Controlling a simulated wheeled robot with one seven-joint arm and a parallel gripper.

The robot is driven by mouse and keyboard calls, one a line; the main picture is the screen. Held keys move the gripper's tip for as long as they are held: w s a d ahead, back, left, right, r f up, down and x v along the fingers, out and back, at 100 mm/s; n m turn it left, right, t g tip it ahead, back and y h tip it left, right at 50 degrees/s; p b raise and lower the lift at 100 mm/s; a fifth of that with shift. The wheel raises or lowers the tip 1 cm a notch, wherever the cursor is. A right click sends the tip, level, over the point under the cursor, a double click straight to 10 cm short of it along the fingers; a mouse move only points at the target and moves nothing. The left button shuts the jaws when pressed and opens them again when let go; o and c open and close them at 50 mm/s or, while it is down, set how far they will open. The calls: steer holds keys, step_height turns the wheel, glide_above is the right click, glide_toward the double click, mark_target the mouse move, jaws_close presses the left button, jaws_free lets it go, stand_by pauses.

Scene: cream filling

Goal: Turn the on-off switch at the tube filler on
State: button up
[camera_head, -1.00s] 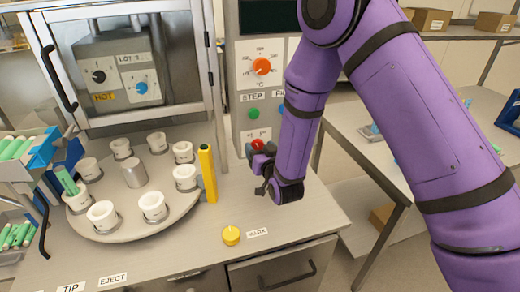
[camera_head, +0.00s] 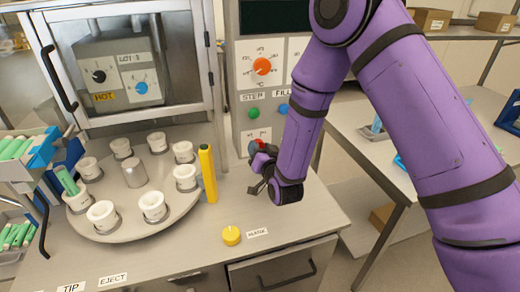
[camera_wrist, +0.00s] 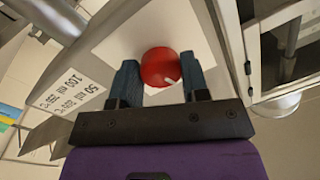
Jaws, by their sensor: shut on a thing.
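The tube filler is the grey cabinet (camera_head: 243,85) behind the worktop, left of my arm. A round red knob (camera_head: 256,146) sits low on its front, partly hidden by my gripper. In the wrist view the red knob (camera_wrist: 160,66) shows a short white mark on its lower right and lies between my two blue-grey fingers. My gripper (camera_wrist: 160,78) is shut on it. Volume labels (camera_wrist: 78,92), apparently 50 and 100 ml, stand beside the knob. I see no readable on-off marking.
An orange dial (camera_head: 262,66), a green button (camera_head: 254,113) and a blue button (camera_head: 283,108) are above the knob. A yellow post (camera_head: 208,174) and a turntable (camera_head: 120,228) with several white cups stand left of my gripper. A yellow button (camera_head: 231,236) is in front.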

steer(key=shift+m+t, duration=0.3)
steer(key=shift+m, duration=4.4)
steer(key=o, duration=0.9)
steer(key=v, duration=1)
steer(key=shift+s, duration=0.45)
